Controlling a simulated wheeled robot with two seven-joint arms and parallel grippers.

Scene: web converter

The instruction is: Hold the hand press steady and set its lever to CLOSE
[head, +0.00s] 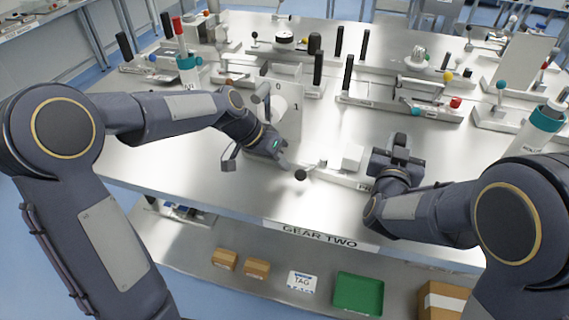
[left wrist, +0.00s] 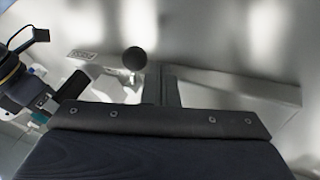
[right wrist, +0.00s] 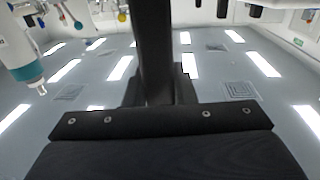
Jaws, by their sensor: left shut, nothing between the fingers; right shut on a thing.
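The hand press (head: 325,178) lies near the table's front edge, a low metal base with a white block (head: 352,157) on it and a label. Its lever ends in a black ball knob (head: 301,175), also seen in the left wrist view (left wrist: 134,58). My left gripper (head: 284,163) is shut and empty, just beside the knob; whether it touches cannot be told. My right gripper (head: 399,152) is at the press's right end, shut on a dark upright handle (right wrist: 152,45), apparently the press's. The right gripper hides that end of the base.
A white panel (head: 290,100) marked 0 and 1 stands behind my left gripper. Several fixtures with black posts and coloured knobs fill the back. A teal-topped bottle (head: 547,116) stands at right. The lower shelf holds small boxes and a green tray (head: 358,294).

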